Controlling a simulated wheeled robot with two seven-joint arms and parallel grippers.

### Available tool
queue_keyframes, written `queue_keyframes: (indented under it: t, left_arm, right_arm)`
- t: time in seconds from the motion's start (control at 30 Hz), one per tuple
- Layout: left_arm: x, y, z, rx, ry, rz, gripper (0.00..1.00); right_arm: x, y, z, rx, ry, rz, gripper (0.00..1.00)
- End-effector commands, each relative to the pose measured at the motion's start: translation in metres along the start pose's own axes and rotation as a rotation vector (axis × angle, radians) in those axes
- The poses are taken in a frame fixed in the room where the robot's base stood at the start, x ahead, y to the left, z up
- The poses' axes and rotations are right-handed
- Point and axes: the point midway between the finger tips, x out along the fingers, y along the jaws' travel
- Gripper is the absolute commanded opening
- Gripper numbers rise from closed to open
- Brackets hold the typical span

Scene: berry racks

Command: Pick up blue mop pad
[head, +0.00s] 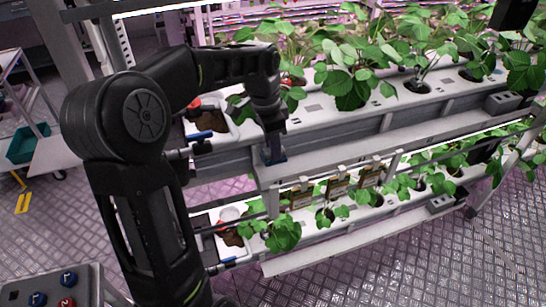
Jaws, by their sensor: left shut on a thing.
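My left arm comes in from the left and bends down over the front of the berry rack. My left gripper (272,148) points down in front of the upper rack's end and is shut on a small dark-blue thing. That thing, which I take to be the blue mop pad (275,158), shows only as a small patch at the fingertips, and its full shape cannot be made out. My right gripper is not in view.
The upper white planting trough (340,112) and the lower trough (375,213) hold several strawberry plants. Small signs (337,187) hang between them. A cart with a teal bin (28,143) stands at the left. The metal floor (420,265) is clear at the lower right.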

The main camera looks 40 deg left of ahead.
Motion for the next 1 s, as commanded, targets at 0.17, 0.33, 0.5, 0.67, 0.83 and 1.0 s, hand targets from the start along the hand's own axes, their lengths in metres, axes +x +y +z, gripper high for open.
queue_keyframes:
  t: [0.17, 0.33, 0.5, 0.67, 0.83, 1.0]
  left_arm:
    - [-0.016, 0.015, -0.002, 0.003, 0.001, -0.002, 0.00]
    - [-0.016, 0.053, -0.002, 0.004, 0.002, -0.003, 0.00]
    - [-0.015, 0.096, -0.002, 0.004, 0.002, -0.003, 0.00]
    - [-0.016, 0.135, -0.002, 0.004, 0.002, -0.002, 0.00]
    - [-0.016, 0.167, -0.002, 0.003, 0.000, -0.002, 0.00]
    - [-0.017, 0.187, -0.002, 0.001, 0.001, -0.001, 0.00]
  right_arm:
    - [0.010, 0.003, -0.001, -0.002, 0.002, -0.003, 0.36]
    - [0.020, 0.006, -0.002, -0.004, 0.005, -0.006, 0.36]
    - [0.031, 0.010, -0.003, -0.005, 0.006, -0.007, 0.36]
    - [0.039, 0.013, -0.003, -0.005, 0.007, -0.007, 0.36]
    - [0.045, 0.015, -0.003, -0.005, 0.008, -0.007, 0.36]
    - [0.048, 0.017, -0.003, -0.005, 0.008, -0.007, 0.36]
